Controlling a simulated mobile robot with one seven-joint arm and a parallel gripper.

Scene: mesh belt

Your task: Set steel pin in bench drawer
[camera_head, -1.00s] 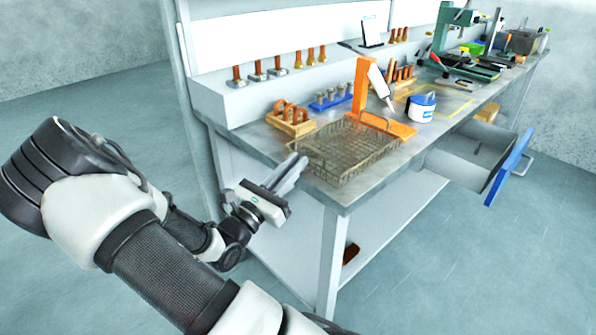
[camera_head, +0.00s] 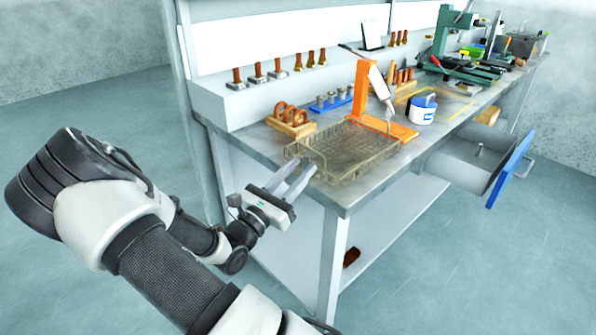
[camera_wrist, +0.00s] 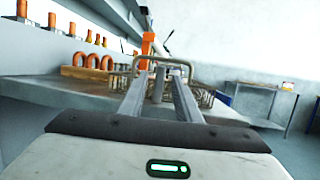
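The bench drawer (camera_head: 510,169) is pulled out at the right end of the bench in the head view, its blue front facing right. A small thin grey upright thing (camera_head: 479,150) shows inside it; I cannot tell for sure that it is a steel pin. Several grey steel pins (camera_head: 331,98) stand in a blue rack on the bench top. My gripper (camera_head: 297,174) is open at the bench's left front edge, beside the wire basket. In the wrist view a grey cylinder (camera_wrist: 158,85) shows between the fingers (camera_wrist: 160,98); whether it lies beyond them is unclear.
The wire basket (camera_head: 303,150) is on the near bench corner. Behind it are a wooden holder with copper rings (camera_head: 290,121), an orange stand (camera_head: 361,88) and a blue-and-white tub (camera_head: 422,110). A green press (camera_head: 443,38) stands farther back. The floor in front is clear.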

